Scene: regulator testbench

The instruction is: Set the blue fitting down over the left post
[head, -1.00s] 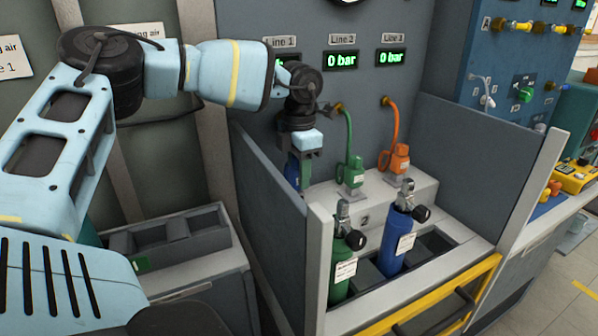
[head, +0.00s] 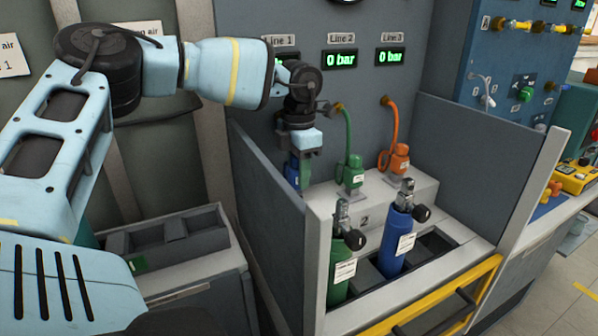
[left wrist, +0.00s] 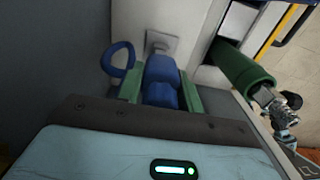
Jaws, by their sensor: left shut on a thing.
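My left gripper (head: 300,172) is shut on the blue fitting (left wrist: 162,80), which sits between its two green fingers in the left wrist view. In the head view only a sliver of the blue fitting (head: 292,168) shows beside a finger, low behind the left side panel. A blue hose loop (left wrist: 118,60) stands beside the fitting in the left wrist view. A grey square plate (left wrist: 160,42) lies just past the fitting. The left post is hidden in the head view, and I cannot tell whether the fitting touches it. My right gripper is not in view.
A green fitting (head: 352,172) and an orange fitting (head: 398,158) stand on the white ledge. A green cylinder (head: 342,268) and a blue cylinder (head: 396,240) stand in front. The left side panel (head: 275,205) rises close to my gripper.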

